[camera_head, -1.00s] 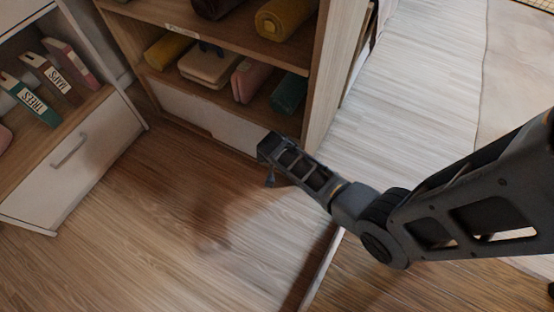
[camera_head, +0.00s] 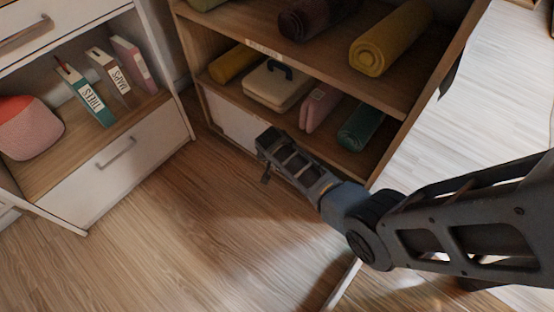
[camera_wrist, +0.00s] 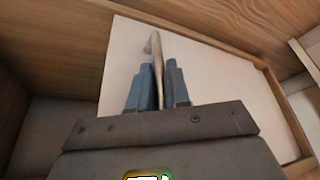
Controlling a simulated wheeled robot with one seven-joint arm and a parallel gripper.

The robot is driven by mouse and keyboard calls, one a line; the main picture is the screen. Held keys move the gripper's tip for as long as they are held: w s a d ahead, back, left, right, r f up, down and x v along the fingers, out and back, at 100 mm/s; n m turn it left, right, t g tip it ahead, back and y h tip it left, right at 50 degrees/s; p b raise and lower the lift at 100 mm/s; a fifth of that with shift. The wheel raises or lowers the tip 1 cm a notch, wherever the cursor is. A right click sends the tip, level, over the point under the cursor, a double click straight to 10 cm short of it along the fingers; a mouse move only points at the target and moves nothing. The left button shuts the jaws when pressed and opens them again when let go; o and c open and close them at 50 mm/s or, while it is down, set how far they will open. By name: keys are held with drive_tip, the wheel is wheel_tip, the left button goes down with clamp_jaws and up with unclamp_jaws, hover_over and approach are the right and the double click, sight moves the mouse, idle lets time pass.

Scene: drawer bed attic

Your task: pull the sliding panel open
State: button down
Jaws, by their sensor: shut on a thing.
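The sliding panel (camera_head: 232,123) is the pale white board low in the wooden shelf unit, under its bottom shelf. In the wrist view the panel (camera_wrist: 222,90) fills the middle and right, inside a wooden frame, with a dark gap along its left side. A thin, pale, upright handle (camera_wrist: 154,48) stands out from it. My gripper (camera_head: 266,172) is in front of the panel, low near the floor. In the wrist view its two blue-grey fingers (camera_wrist: 158,85) are closed around the handle. My gripper and arm hide the panel's right part in the head view.
The shelf unit (camera_head: 405,135) holds several rolled cloths and a cream case (camera_head: 275,85). A white cabinet (camera_head: 125,165) with a drawer, books and a pink cushion (camera_head: 28,128) stands left. The wooden floor (camera_head: 190,235) in front is clear.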

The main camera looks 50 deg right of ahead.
idle(0.3)
drive_tip(key=c, duration=1.4)
unclamp_jaws()
drive_tip(key=shift+c, duration=0.2)
drive_tip(key=p+v, duration=0.4)
drive_tip(key=v, duration=0.3)
drive_tip(key=shift+r, duration=0.4)
drive_tip(key=shift+a, duration=0.1)
